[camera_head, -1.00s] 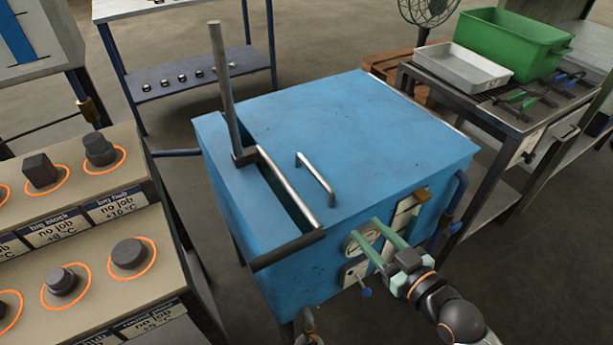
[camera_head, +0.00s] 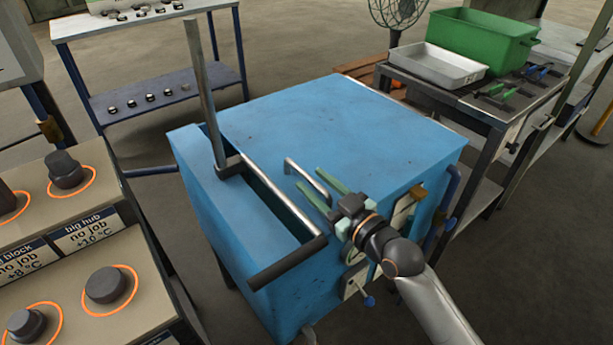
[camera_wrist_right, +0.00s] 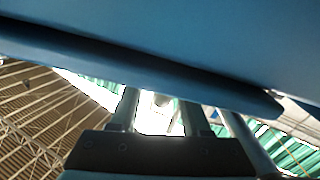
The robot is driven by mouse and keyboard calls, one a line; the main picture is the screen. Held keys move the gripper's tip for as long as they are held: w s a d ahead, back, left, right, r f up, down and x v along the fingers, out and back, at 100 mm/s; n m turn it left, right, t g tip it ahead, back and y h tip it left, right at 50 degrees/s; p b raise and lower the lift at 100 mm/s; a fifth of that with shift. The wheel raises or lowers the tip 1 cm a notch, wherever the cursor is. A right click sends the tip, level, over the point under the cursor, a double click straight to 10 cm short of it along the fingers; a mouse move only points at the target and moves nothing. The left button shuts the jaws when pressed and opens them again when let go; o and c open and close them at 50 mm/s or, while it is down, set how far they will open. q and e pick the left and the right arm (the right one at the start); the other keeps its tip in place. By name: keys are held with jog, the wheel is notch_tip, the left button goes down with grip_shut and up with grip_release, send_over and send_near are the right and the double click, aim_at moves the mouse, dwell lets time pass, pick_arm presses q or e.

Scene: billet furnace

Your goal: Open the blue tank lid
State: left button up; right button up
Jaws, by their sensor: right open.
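The blue tank (camera_head: 265,275) stands in the middle of the head view, its flat blue lid (camera_head: 350,125) lying shut on top. A silver bar handle (camera_head: 293,166) rises from the lid near its front left edge. My right gripper (camera_head: 311,179) is open, its two green fingers pointing up and left at the handle. The fingers overlap the handle in the picture; I cannot tell whether they touch it. In the right wrist view a blue surface (camera_wrist_right: 220,40) with a dark lower edge fills the top, close to the gripper. My left gripper is not in view.
An upright metal post (camera_head: 203,95) and a long rail (camera_head: 275,200) stand at the tank's left side. A control panel (camera_head: 60,225) with knobs is at left. A cart at right holds a metal tray (camera_head: 440,68) and a green bin (camera_head: 485,40). A blue-legged table (camera_head: 165,90) stands behind.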

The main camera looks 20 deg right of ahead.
aim_at(307, 174)
jog(key=shift+x, duration=1.55)
grip_shut()
